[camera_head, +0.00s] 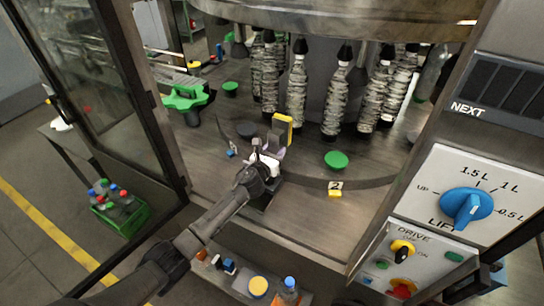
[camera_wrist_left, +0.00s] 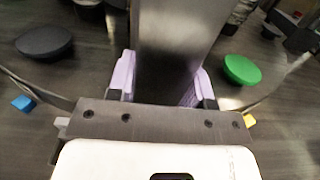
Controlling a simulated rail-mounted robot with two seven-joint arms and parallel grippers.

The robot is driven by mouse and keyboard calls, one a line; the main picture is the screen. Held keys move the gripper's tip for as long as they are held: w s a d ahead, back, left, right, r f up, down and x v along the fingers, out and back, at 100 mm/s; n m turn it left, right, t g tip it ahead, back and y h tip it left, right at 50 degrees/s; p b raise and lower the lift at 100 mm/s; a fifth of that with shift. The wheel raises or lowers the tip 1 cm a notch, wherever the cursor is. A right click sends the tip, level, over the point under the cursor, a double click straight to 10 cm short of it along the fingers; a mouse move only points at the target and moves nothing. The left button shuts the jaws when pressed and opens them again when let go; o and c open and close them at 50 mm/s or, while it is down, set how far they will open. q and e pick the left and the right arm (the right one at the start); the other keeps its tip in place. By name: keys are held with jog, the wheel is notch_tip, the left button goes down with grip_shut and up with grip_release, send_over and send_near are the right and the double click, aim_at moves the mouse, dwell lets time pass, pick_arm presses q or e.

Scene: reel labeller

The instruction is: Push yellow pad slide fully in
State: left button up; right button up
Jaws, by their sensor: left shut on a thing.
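The yellow pad (camera_head: 289,126) stands upright on a dark block of the slide (camera_head: 277,130) inside the machine, in the middle of the head view. My left gripper (camera_head: 268,156) is at the near side of this slide. In the left wrist view, its lilac fingers (camera_wrist_left: 162,85) are shut on a grey metal block (camera_wrist_left: 182,40), one finger on each side. This block seems to be part of the slide. The yellow pad does not show in the wrist view. My right gripper is not in view.
A green knob (camera_head: 336,159) and a yellow tag marked 2 (camera_head: 335,192) are right of the slide. A dark knob (camera_head: 246,130) and a blue tag (camera_head: 232,150) are left. Several bottles (camera_head: 297,92) hang behind. A control panel (camera_head: 460,195) stands at the right.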

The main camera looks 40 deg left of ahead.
pick_arm(q)
jog(key=o, duration=0.9)
jog(key=shift+f, duration=0.1)
jog(key=shift+o, duration=0.9)
jog(key=shift+w, duration=0.2)
jog(key=shift+o, duration=1)
jog(key=shift+s, duration=0.15)
jog(key=shift+s, duration=0.3)
jog(key=s+d, duration=0.2)
jog(key=s, duration=1)
jog(key=shift+s+d, duration=0.35)
jog(key=shift+s, duration=0.05)
